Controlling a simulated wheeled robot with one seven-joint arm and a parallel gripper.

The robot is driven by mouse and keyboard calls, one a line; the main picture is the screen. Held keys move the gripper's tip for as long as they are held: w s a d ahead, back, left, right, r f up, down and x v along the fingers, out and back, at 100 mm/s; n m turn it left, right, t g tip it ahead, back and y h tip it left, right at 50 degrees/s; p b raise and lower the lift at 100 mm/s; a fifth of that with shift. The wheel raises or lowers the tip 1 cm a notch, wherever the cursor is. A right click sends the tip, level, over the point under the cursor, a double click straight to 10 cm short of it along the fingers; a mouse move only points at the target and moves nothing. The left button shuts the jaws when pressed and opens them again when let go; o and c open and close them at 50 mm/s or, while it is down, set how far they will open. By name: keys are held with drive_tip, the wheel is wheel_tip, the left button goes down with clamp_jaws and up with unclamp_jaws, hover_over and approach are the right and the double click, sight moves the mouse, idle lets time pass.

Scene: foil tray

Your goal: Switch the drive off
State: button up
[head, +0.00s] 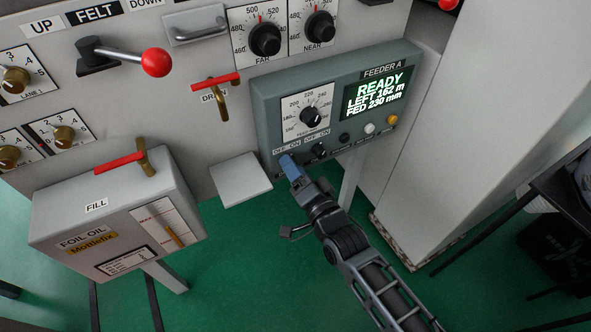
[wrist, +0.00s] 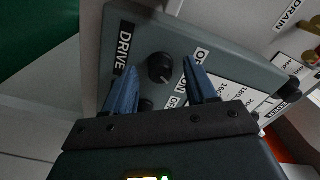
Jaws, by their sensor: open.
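The feeder panel (head: 262,95) is a grey-green box with a lit screen reading READY. In the wrist view the DRIVE label (wrist: 123,52) sits beside a round black drive knob (wrist: 160,67). A light mark on the knob points to the lower right, away from the DRIVE label. My gripper (head: 287,161) is at the panel's lower left corner and hides this knob in the head view. In the wrist view my gripper (wrist: 160,65) is open, with one blue finger on each side of the knob. I cannot tell whether the fingers touch it.
A second black switch (head: 319,150) with OFF and ON labels is close on the right; it shows partly in the wrist view (wrist: 146,105). A speed dial (head: 310,117) is above. The DRAIN lever (head: 222,98) and the foil oil box (head: 120,215) are to the left.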

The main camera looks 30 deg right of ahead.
drive_tip(key=c, duration=1.1)
drive_tip(key=shift+o, duration=0.2)
drive_tip(key=shift+n, duration=0.3)
drive_tip(key=n+b, duration=0.1)
drive_tip(key=n, duration=1)
drive_tip(key=shift+n, duration=0.3)
drive_tip(key=o, duration=1.1)
drive_tip(key=shift+c, duration=0.2)
